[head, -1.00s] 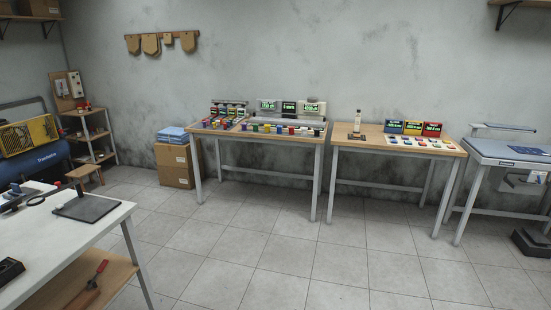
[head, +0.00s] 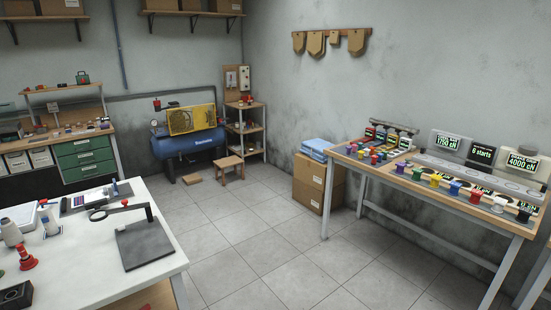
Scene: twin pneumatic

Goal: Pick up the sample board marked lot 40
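I cannot make out a sample board marked lot 40 in the head view; no lot marking is readable from here. A dark flat plate (head: 146,245) with an upright arm lies on the white table (head: 205,222) at the lower left, but I cannot tell any marking on it. My gripper is not in view.
A wooden bench (head: 372,172) with coloured pieces and displays stands at the right. Cardboard boxes (head: 309,184) stand beside it. A blue compressor (head: 188,144), a small stool (head: 229,163) and a workbench with green drawers (head: 86,158) are at the back. The tiled floor (head: 262,245) between is clear.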

